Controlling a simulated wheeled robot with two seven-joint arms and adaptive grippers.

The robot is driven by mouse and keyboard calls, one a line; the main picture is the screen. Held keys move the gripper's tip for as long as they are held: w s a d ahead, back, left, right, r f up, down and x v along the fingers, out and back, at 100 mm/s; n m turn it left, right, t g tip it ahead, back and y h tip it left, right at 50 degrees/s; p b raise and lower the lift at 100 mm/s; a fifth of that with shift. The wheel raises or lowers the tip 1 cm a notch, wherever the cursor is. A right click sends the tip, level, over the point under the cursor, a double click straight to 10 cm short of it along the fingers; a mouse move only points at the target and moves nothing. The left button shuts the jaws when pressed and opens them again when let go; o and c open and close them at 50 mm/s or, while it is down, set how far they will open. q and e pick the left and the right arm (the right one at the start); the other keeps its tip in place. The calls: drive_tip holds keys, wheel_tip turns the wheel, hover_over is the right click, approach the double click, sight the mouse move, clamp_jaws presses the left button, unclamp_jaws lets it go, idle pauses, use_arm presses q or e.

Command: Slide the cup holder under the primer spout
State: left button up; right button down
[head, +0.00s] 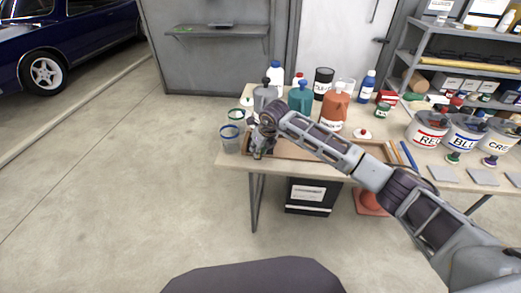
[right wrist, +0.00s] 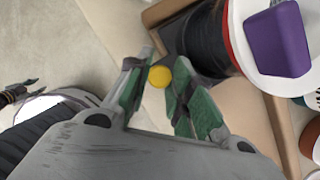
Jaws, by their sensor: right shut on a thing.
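My right gripper (head: 258,152) is at the left front corner of the table, beside a shallow wood-edged tray (head: 312,155). In the right wrist view its green fingers (right wrist: 158,92) are closed on a small yellow round knob (right wrist: 160,76). I cannot make out the rest of the cup holder; the gripper and arm cover that spot in the head view. Pump bottles in grey (head: 262,99), teal (head: 300,98) and orange-brown (head: 334,108) stand behind the tray. I cannot read which one is primer. My left gripper is not visible.
Cups with blue (head: 230,138) and green rims stand left of the gripper. A dark cylinder (right wrist: 206,38) and a purple block (right wrist: 277,38) are close to the fingers in the wrist view. Paint buckets (head: 427,130) stand at the right. The floor left of the table is clear.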

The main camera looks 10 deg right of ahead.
drive_tip(key=shift+a+r, duration=0.15)
drive_tip(key=shift+a, duration=0.05)
drive_tip(key=c, duration=1.7)
unclamp_jaws()
drive_tip(key=shift+o, duration=0.8)
drive_tip(key=shift+w+a, duration=0.1)
drive_tip(key=shift+a, duration=0.05)
drive_tip(key=shift+s+d+r, duration=0.2)
drive_tip(key=shift+d+r, duration=0.05)
drive_tip(key=shift+r, duration=0.3)
drive_tip(key=v, duration=1)
drive_tip(key=shift+s+r, duration=0.2)
drive_tip(key=shift+r, duration=0.05)
